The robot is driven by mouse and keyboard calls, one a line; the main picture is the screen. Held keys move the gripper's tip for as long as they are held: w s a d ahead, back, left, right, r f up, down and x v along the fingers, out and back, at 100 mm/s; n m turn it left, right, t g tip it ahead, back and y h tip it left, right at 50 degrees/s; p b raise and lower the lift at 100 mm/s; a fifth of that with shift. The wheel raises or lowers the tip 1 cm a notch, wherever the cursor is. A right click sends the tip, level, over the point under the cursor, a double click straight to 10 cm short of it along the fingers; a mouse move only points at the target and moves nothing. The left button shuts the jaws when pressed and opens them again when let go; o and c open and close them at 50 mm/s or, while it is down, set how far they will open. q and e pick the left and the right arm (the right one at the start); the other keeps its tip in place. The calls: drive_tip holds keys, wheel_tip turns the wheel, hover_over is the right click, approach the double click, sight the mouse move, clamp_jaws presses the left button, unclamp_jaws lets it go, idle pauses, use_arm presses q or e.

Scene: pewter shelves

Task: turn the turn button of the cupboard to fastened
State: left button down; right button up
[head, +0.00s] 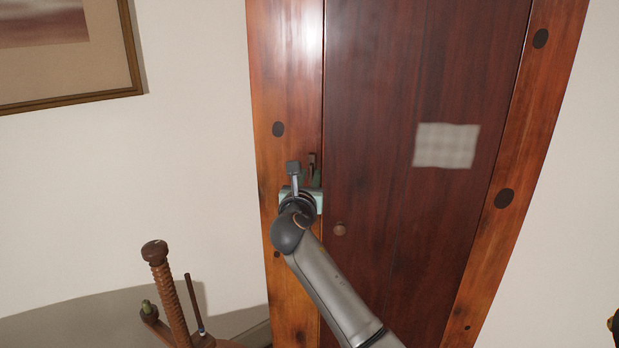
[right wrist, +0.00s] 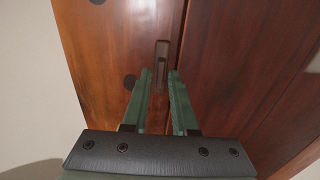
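The turn button (head: 312,160) is a small dark wooden piece on the left frame post of the cupboard (head: 285,60), beside the seam of the closed-looking door (head: 380,90). In the right wrist view the turn button (right wrist: 161,58) stands upright, its length along the seam. My right gripper (head: 314,178) is just below it in the head view, partly hidden by its own wrist. In the right wrist view its green fingers (right wrist: 160,78) are apart, with the button's lower part showing in line with the gap. I cannot tell if they touch it. My left gripper is not in view.
A round wooden knob (head: 340,229) sits on the door to the right of my wrist. A pale checked patch (head: 446,145) is on the door. A wooden screw device (head: 165,280) stands at lower left. A framed picture (head: 70,102) hangs on the left wall.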

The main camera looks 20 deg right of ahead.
clamp_jaws()
